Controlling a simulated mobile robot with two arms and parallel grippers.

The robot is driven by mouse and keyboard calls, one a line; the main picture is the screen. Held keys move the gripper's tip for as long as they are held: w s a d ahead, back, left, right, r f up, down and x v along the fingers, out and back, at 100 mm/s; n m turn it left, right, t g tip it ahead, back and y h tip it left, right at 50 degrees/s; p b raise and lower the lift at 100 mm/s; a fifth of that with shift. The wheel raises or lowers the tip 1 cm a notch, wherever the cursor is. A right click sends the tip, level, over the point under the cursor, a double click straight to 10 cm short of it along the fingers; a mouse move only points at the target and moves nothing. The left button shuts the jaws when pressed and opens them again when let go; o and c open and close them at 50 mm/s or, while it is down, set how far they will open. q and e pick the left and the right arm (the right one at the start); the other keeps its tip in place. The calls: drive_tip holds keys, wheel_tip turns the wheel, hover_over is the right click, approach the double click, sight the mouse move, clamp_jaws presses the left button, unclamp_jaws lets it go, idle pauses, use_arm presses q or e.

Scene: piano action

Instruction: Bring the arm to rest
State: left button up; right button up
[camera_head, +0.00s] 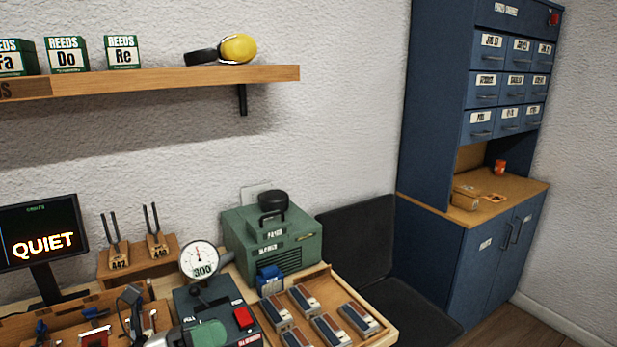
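Close by stand a dark box with a round gauge (199,261) and a red switch, a green machine (268,240), and a tray (385,333) of several small blocks. A monitor (40,240) reads QUIET. A shelf (170,78) hangs above; a blue cabinet (430,120) stands right.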

use_arm(q)
drive_tip(key=s+a+f+n+t+y, duration=0.1)
drive_tip(key=a+f+n+t+y, duration=0.3)
drive_tip(key=n+y, duration=0.75)
drive_tip(key=s+a+f+n+t+y, duration=0.25)
drive_tip(key=n+t+y, duration=0.25)
drive_tip(key=n, duration=1.3)
drive_tip(key=s+d+f+n+g, duration=0.1)
drive_tip(key=s+f+n+g, duration=0.4)
drive_tip(key=s+f+g, duration=0.4)
drive_tip(key=s+d+f+n+g, duration=0.1)
drive_tip(key=s+f+n+g, duration=0.45)
drive_tip(key=s, duration=0.55)
wheel_tip(320, 180, down, 27)
drive_tip(key=m+g, duration=0.1)
drive_tip(key=m, duration=0.1)
drive_tip(key=s+a+f+g, duration=0.1)
drive_tip(key=s+a+f, duration=0.2)
drive_tip(key=s+f, duration=1.2)
drive_tip(key=shift+s+a+f, duration=0.15)
drive_tip(key=shift+s+f, duration=0.25)
drive_tip(key=shift+s, duration=0.5)
